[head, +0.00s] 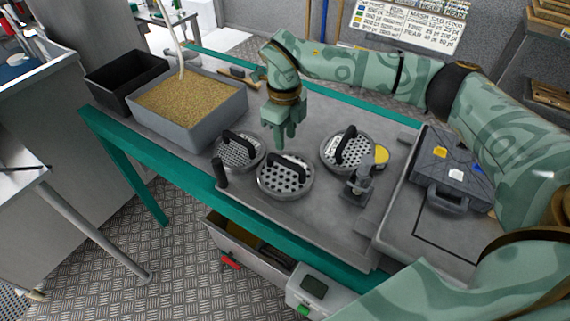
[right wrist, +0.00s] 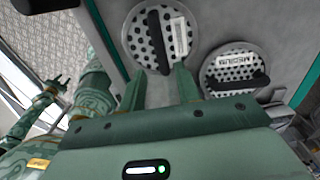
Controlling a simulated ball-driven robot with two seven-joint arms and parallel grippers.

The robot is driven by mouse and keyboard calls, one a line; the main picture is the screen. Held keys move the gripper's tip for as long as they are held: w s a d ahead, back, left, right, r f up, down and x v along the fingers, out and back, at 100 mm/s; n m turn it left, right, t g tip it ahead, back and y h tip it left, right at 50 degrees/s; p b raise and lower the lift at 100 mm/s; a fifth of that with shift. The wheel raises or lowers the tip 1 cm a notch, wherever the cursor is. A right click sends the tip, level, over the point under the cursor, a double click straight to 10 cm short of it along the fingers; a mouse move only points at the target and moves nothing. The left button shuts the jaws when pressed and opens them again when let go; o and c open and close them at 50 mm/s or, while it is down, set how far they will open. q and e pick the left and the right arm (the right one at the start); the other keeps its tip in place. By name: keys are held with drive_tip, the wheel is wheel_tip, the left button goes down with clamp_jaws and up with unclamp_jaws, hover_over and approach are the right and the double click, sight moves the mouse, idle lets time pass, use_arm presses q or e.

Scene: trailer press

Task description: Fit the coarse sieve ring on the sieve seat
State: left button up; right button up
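Three perforated sieve rings with black bar handles lie on the grey table. The middle ring (head: 287,184) has the largest holes and seems to be the coarse one. It appears in the right wrist view (right wrist: 139,43) with a label I cannot read. The right ring (head: 330,158) appears labelled MEDIUM in the right wrist view (right wrist: 222,66). The left ring (head: 238,160) has finer holes. My right gripper (head: 284,143) is open and empty above the middle ring's far side. My left gripper (right wrist: 60,82) shows small, fingers apart, empty. I cannot make out the sieve seat.
A grey bin of grain (head: 222,122) and a black bin (head: 120,76) stand at the left. A small clamp-like post (head: 362,184) and a yellow disc (head: 381,154) are near the right ring. A dark case (head: 450,165) stands farther right.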

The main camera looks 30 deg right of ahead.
sight(286, 160)
wheel_tip(286, 160, down, 7)
drive_tip(key=b, duration=0.4)
drive_tip(key=shift+r, duration=0.15)
drive_tip(key=shift+f+b, duration=0.45)
drive_tip(key=shift+f, duration=0.35)
drive_tip(key=shift+c, duration=0.2)
clamp_jaws()
wheel_tip(286, 160, up, 9)
drive_tip(key=p, duration=0.7)
drive_tip(key=shift+f, duration=0.5)
